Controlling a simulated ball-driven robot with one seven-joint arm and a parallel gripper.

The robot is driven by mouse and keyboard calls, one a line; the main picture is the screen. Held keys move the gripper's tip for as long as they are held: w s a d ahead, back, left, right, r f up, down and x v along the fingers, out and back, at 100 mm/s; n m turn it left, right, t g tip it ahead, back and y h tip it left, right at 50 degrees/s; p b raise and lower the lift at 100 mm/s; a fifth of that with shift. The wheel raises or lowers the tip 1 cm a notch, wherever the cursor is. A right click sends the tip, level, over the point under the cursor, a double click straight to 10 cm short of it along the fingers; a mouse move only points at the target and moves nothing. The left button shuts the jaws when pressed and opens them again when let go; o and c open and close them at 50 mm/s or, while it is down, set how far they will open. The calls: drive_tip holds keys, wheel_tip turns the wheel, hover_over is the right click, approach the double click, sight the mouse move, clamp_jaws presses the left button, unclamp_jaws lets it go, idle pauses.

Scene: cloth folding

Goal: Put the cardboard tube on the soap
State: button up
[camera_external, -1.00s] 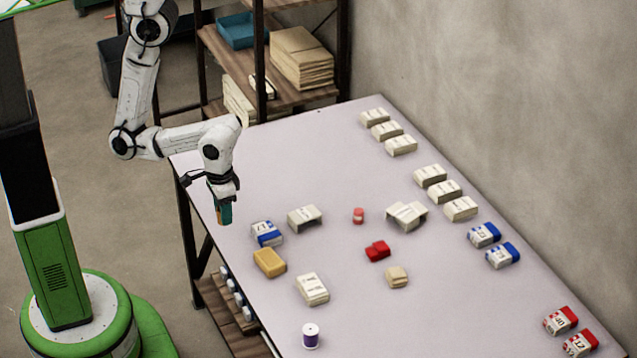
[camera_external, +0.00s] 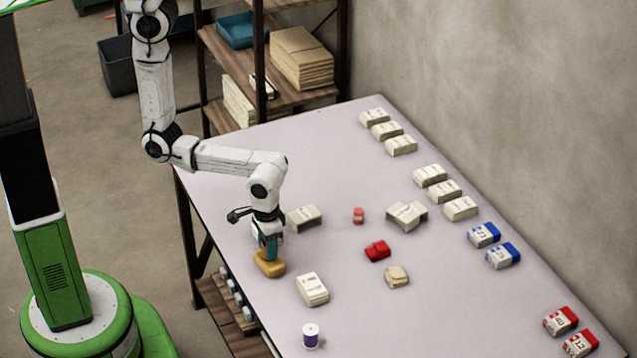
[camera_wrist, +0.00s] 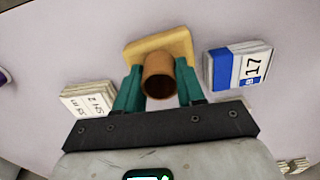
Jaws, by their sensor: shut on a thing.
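My gripper (camera_external: 269,250) is shut on the brown cardboard tube (camera_wrist: 158,74), with one teal finger on each side of it in the wrist view (camera_wrist: 158,88). The tube's hollow round end faces the camera. The yellow-orange soap (camera_external: 270,267) lies on the table directly under the gripper in the external view. In the wrist view the soap (camera_wrist: 178,43) shows behind the tube. The tube's lower end is hidden, so I cannot tell whether it touches the soap. In the external view the fingers largely hide the tube.
A blue-and-white box (camera_wrist: 240,67) lies close beside the soap. White boxes (camera_external: 312,289) and (camera_external: 304,218) lie nearby on the table (camera_external: 380,320). A purple-and-white spool (camera_external: 310,337), a red item (camera_external: 377,251) and a beige block (camera_external: 397,277) stand farther off.

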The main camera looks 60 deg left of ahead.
drive_tip(key=shift+f, duration=0.25)
drive_tip(key=shift+f, duration=0.15)
drive_tip(key=o, duration=1)
wheel_tip(320, 180, up, 12)
drive_tip(key=w+a+f+t, duration=0.1)
drive_tip(key=w+a, duration=0.2)
drive_tip(key=a, duration=1.8)
drive_tip(key=shift+f+m, duration=0.15)
drive_tip(key=shift+m, duration=0.25)
